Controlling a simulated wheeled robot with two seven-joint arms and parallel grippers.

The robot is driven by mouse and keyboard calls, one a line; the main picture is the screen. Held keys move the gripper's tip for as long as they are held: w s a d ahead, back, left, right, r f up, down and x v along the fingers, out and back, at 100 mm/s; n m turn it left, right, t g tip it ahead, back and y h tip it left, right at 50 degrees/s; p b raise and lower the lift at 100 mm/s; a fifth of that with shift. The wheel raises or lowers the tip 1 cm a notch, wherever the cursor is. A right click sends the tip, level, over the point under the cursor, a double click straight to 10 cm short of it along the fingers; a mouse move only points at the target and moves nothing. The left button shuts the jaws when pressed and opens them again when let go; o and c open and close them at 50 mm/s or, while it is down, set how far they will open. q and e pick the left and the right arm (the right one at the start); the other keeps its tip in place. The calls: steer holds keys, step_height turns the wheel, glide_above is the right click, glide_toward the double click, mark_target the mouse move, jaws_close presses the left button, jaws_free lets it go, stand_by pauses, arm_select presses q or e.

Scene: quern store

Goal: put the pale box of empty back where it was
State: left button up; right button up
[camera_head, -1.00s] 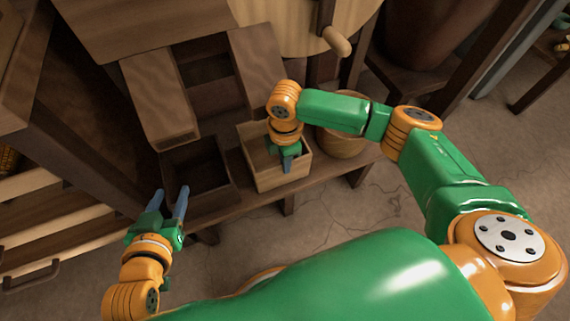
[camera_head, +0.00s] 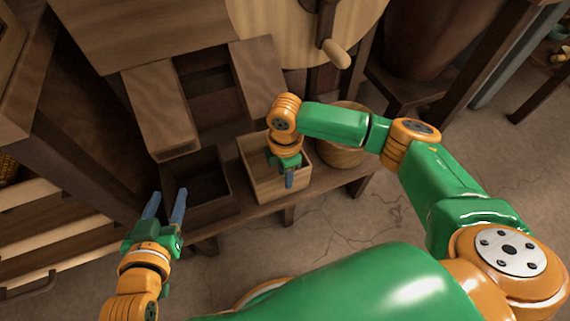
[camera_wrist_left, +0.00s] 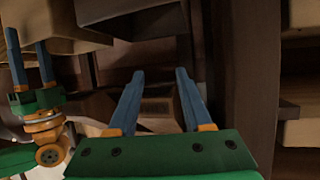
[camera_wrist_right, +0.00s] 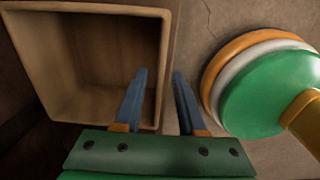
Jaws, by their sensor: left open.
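The pale box (camera_head: 262,188) is an open-topped light wooden box at the bench's front edge, right of a dark open box (camera_head: 205,178). I cannot tell whether it rests fully on the bench. My right gripper (camera_head: 289,179) is at its front right wall, pointing down. In the right wrist view the pale box (camera_wrist_right: 160,60) has its wall between the two fingers (camera_wrist_right: 158,80), one inside and one outside. Whether they press on the wall is unclear. My left gripper (camera_head: 167,205) is open and empty, left of the dark box; its fingers (camera_wrist_left: 160,80) show well apart.
The bench (camera_head: 328,184) carries both boxes and a round wooden tub (camera_head: 340,152) right of the pale box. Wooden cabinet parts and a round wooden disc with a handle (camera_head: 336,54) stand behind. Slatted drawers (camera_head: 50,235) are at the left. Floor is clear in front.

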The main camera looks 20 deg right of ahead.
step_height(320, 180, up, 2)
steer(key=shift+r+p, duration=0.25)
steer(key=shift+p, duration=0.4)
arm_select(q)
steer(key=s+a+f+g+y+p, duration=0.2)
steer(key=s+a+f+g, duration=0.2)
steer(key=s+f+g, duration=0.8)
arm_select(e)
step_height(320, 180, up, 3)
steer(key=shift+f, duration=0.2)
arm_select(q)
step_height(320, 180, down, 7)
steer(key=s+t+p, duration=0.1)
steer(key=p, duration=0.2)
steer(key=shift+s+a+n, duration=0.15)
steer(key=shift+s+n, duration=0.15)
steer(key=shift+s, duration=0.05)
arm_select(e)
step_height(320, 180, up, 7)
steer(key=shift+f, duration=0.15)
